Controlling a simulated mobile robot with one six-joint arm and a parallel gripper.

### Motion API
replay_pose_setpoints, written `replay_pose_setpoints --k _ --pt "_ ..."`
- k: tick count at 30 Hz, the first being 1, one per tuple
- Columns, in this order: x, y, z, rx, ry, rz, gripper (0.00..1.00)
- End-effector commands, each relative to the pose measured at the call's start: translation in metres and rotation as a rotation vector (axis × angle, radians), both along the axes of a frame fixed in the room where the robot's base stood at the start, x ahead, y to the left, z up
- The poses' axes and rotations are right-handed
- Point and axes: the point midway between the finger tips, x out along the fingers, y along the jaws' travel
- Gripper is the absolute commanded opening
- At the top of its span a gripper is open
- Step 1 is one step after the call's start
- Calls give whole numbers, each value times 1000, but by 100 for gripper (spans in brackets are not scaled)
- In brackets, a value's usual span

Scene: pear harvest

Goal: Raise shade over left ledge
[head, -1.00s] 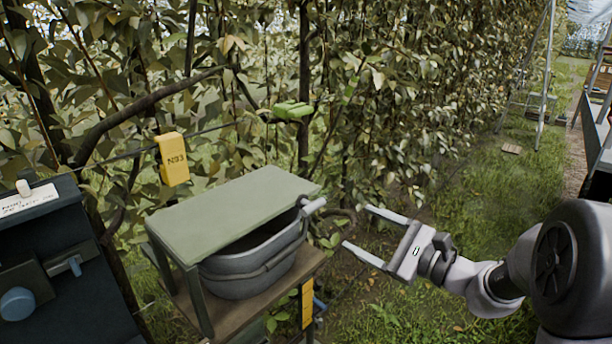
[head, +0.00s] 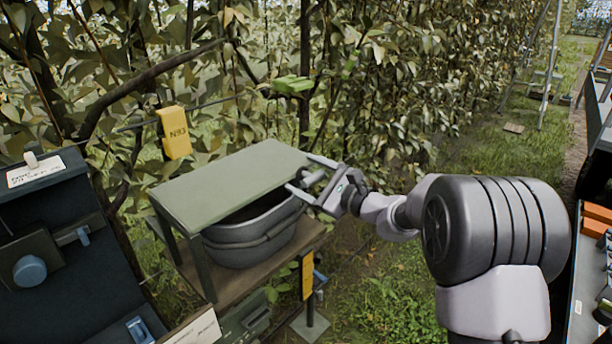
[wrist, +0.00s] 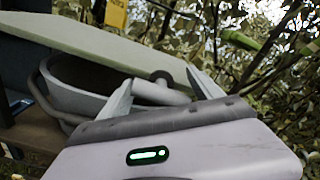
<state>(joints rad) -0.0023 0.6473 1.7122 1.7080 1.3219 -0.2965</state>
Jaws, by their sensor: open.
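The shade is a flat grey-green panel (head: 232,178) over the ledge, a brown wooden shelf (head: 262,268). It lies low and nearly level above a grey tub (head: 255,240). A grey cylindrical handle (head: 309,179) sticks out at the shade's right end; the wrist view shows it too (wrist: 160,92). My gripper (head: 305,174) is open, its fingers on either side of the handle. In the wrist view, my gripper's fingertips (wrist: 163,84) straddle the handle. Whether either finger touches it I cannot tell.
A yellow tag marked N93 (head: 174,132) hangs behind the shade. A dark panel with a blue knob (head: 30,271) stands at the left. Leafy branches and a green clip (head: 292,85) are behind. Grass is open to the right.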

Motion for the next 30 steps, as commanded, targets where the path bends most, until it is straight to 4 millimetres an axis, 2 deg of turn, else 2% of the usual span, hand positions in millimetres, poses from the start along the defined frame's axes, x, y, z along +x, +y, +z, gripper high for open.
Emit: replay_pose_setpoints --k 5,16,23,26,30 --pt "0 0 0 0 0 0 74" --pt "0 0 0 0 1 1 2" --pt "0 0 3 -7 -8 1 0" --pt "0 0 12 -21 -30 1 0" --pt "-1 0 34 -64 -90 0 0"
